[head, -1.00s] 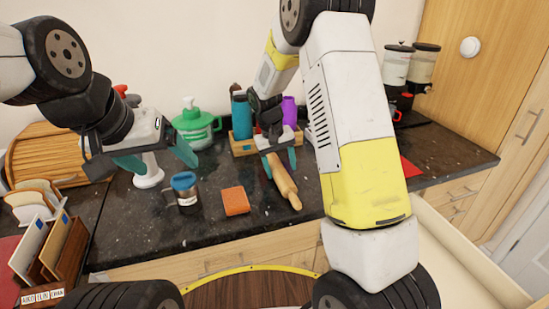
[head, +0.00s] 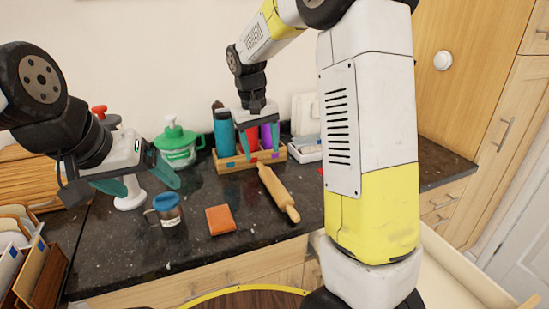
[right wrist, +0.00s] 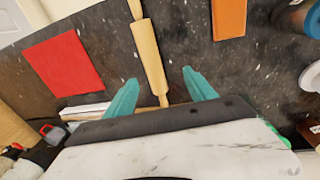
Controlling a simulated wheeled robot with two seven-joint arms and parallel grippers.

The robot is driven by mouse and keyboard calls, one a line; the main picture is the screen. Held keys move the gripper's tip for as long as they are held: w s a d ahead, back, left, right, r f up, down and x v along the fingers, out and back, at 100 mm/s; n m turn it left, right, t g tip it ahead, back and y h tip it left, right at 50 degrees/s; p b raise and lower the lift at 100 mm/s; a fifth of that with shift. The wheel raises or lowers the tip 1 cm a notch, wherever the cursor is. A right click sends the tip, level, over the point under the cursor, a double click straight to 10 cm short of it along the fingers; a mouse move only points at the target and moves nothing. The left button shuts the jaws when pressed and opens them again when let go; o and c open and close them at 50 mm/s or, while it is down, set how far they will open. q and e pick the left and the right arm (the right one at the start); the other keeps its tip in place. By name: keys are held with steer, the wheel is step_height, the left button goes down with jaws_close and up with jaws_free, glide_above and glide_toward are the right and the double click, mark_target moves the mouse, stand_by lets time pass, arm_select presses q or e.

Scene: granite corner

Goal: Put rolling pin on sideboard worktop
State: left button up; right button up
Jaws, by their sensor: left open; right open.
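The wooden rolling pin (head: 278,192) lies on the dark speckled worktop (head: 255,225), slanting from the wooden caddy toward the front edge. My right gripper (head: 260,148) is open and empty above the pin's far end, in front of the bottles. In the right wrist view the pin (right wrist: 150,58) runs lengthwise between the two spread teal fingers (right wrist: 160,92), touching neither; its near end is partly hidden by the gripper body. My left gripper (head: 138,180) is open and empty at the left, above the worktop near the mug.
An orange sponge-like block (head: 220,220) and a blue-lidded mug (head: 167,210) stand left of the pin. A wooden caddy (head: 235,164) with bottles and a green pump jar (head: 178,145) stand behind. A red flat square (right wrist: 65,62) lies beside the pin.

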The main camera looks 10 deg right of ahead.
steer(key=s+d+r+t+y, duration=0.1)
steer(key=s+r, duration=0.1)
steer(key=s, duration=0.5)
steer(key=s+d+r+m+t+y, duration=0.1)
steer(key=s+d+r+t, duration=0.1)
steer(key=s, duration=0.6)
steer(key=s+d+r+t+y, duration=0.1)
steer(key=s+r+t, duration=0.1)
steer(key=s, duration=0.6)
steer(key=shift+s+d+r+y, duration=0.15)
steer(key=shift+s+r+y, duration=0.15)
steer(key=shift+r, duration=0.55)
